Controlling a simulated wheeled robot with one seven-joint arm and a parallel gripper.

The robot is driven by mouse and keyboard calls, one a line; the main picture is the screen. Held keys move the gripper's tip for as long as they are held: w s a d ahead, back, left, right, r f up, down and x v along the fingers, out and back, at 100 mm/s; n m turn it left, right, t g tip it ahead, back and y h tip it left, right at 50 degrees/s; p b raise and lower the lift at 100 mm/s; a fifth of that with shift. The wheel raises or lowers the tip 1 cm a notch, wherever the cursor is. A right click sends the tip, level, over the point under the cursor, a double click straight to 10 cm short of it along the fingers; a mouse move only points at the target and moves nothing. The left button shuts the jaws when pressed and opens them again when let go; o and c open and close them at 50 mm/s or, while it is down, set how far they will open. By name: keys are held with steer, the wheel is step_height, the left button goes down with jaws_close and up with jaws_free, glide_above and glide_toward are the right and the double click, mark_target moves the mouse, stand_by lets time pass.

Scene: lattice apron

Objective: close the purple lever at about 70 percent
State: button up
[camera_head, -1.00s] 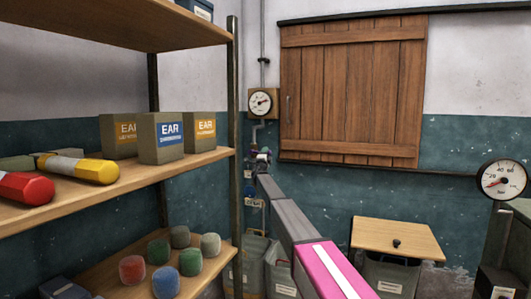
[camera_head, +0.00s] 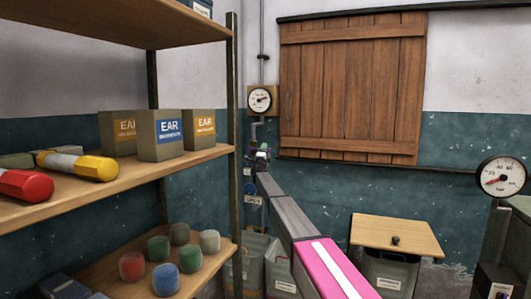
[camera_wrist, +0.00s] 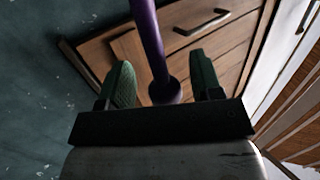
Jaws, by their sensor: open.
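The purple lever (camera_wrist: 148,40) is a smooth bar in the wrist view, running down from the top edge to a round purple end (camera_wrist: 165,91). My gripper (camera_wrist: 162,75) is open, with one dark green finger on each side of the lever. Gaps show between the lever and both fingers in that view. In the head view my gripper (camera_head: 260,156) is small and far off, at the end of my outstretched arm near the wall pipe. A little purple shows there, but the lever's angle is too small to read.
A shelf rack (camera_head: 232,120) with boxes stands close on the left of my arm. A gauge (camera_head: 260,99) hangs on the wall above my gripper. A wooden shutter (camera_head: 352,90) is to the right, with a wooden-topped bin (camera_head: 375,232) below it. Grey bins (camera_head: 255,250) stand beneath my arm.

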steer(key=v, duration=1)
steer(key=shift+s+f, duration=0.25)
steer(key=shift+s, duration=0.05)
steer(key=s+d+f+n+g+y, duration=0.3)
steer(key=s+d+f+n+g, duration=0.15)
steer(key=s+f, duration=0.5)
steer(key=s+d+f+n+g+y, duration=0.35)
steer(key=s+f+n, duration=0.35)
steer(key=f, duration=0.4)
steer(key=s+d+f+n+g+y, duration=0.2)
steer(key=s+d+f+n+g, duration=0.25)
steer(key=s+f, duration=0.55)
steer(key=s+d+f+n+g, duration=0.1)
steer(key=s+d+f+g, duration=0.2)
steer(key=s, duration=0.8)
steer(key=s+d+f+n+g+h, duration=0.1)
steer(key=s+d+f+g, duration=0.3)
steer(key=s, duration=0.8)
steer(key=s+d+f+n+g+h, duration=0.1)
steer(key=s+d+f+g, duration=0.3)
steer(key=s, duration=0.7)
steer(key=shift+s+d+n, duration=0.3)
steer(key=shift+d+n, duration=0.4)
steer(key=shift+d, duration=0.3)
steer(key=shift+o, duration=0.4)
steer(key=shift+g+h, duration=0.25)
